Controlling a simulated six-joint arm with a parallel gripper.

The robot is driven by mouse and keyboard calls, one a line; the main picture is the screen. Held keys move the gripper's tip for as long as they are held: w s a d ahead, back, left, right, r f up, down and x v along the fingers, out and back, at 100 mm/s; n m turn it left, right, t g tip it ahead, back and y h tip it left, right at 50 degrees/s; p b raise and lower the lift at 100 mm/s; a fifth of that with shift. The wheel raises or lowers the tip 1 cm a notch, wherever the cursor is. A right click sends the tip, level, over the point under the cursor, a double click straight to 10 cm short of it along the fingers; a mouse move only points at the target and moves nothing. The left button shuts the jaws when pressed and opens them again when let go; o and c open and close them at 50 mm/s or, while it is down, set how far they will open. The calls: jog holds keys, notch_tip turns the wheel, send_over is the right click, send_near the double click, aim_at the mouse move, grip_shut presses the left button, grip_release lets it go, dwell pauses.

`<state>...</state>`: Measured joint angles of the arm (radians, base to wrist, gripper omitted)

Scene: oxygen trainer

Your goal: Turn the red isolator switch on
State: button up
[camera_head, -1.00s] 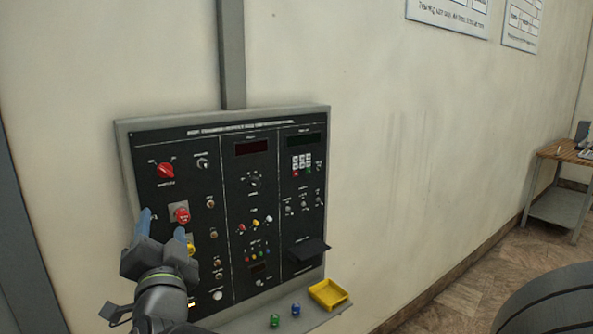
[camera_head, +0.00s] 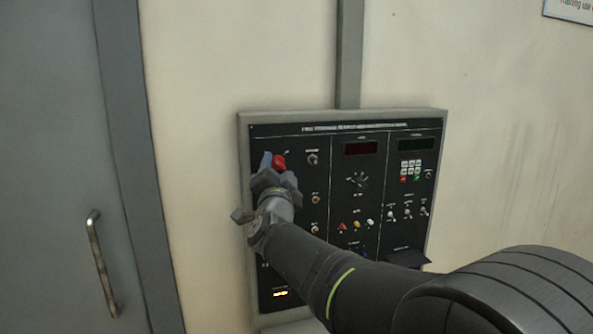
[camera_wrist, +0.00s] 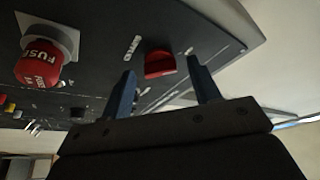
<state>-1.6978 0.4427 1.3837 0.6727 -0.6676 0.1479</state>
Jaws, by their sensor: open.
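The red isolator switch (camera_head: 279,162) is a round red knob at the upper left of the black control panel (camera_head: 330,215). In the head view my gripper (camera_head: 273,166) is in front of it and covers part of it. In the wrist view the red switch (camera_wrist: 160,64) lies ahead of and between the two blue fingers of my gripper (camera_wrist: 164,78). The fingers are apart with nothing between their tips that I can see held. I cannot tell whether they touch the switch. The knob's position against its markings is hard to read.
A red push button (camera_wrist: 40,62) on a grey square plate sits beside the switch in the wrist view. More knobs and small coloured buttons (camera_head: 357,225) fill the panel. A black ledge (camera_head: 408,258) juts out at its lower right. A grey door with a handle (camera_head: 102,262) is at left.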

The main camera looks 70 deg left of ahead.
jog(key=shift+a, duration=0.15)
jog(key=shift+c, duration=0.5)
jog(key=c, duration=0.9)
jog(key=shift+m, duration=0.4)
jog(key=m, duration=0.1)
jog(key=m+h, duration=0.1)
jog(key=m, duration=0.1)
jog(key=m+t+h, duration=0.1)
jog(key=m, duration=0.1)
jog(key=shift+s+r, duration=0.1)
jog(key=shift+r, duration=0.15)
jog(key=m+h, duration=0.1)
jog(key=m, duration=0.3)
jog(key=shift+r+h, duration=0.2)
jog(key=shift+h, duration=0.2)
jog(key=m+g+h, duration=0.1)
jog(key=m, duration=0.2)
jog(key=shift+r+m, duration=0.15)
jog(key=shift+m, duration=0.25)
jog(key=shift+r+m+g+h, duration=0.15)
jog(key=shift+m+g+h, duration=0.5)
jog(key=shift+m, duration=1.15)
jog(key=shift+g, duration=0.25)
